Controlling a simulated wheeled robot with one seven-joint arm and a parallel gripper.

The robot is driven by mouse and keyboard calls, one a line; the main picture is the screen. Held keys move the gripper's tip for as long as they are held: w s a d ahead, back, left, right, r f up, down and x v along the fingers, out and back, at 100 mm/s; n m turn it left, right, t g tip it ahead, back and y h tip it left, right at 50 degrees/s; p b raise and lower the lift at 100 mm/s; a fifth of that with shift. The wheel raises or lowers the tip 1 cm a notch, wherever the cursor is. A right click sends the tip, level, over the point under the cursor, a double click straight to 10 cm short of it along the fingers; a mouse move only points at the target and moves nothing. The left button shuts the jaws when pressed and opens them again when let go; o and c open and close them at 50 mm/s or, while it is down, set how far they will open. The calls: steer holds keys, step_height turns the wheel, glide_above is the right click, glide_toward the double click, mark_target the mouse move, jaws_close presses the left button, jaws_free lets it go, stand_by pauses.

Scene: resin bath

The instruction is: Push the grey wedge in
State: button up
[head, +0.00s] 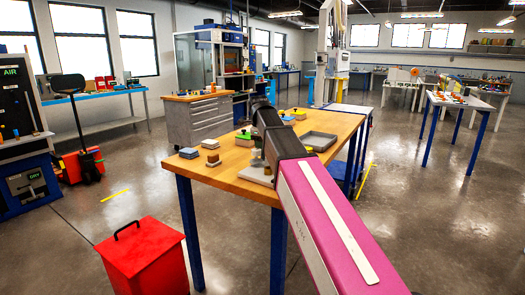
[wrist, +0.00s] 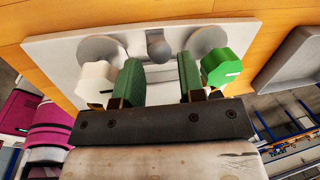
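My gripper (wrist: 157,62) is open in the wrist view, its two green fingers apart with nothing held between them. Beyond the fingertips is a pale grey plate (wrist: 60,50) with two round grey pieces, left (wrist: 99,48) and right (wrist: 207,40). Between them is a small grey piece (wrist: 158,47) with a rounded end; I cannot tell whether it is the grey wedge. A white knob (wrist: 95,84) stands left of the fingers and a green knob (wrist: 221,68) right of them. In the head view my arm hides most of the plate (head: 256,173).
The plate lies on a wooden table (head: 228,178) with blue legs. A grey tray (head: 318,141) is right of my arm; it also shows in the wrist view (wrist: 290,62). Small blocks (head: 189,153) lie left. A red bin (head: 148,262) stands on the floor in front.

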mark_target(263, 154)
steer(key=shift+w+d+f, duration=0.1)
steer(key=shift+w+f, duration=0.1)
steer(key=shift+f, duration=1.15)
jaws_close()
steer(key=shift+s+d, duration=0.55)
steer(key=shift+d, duration=0.15)
jaws_free()
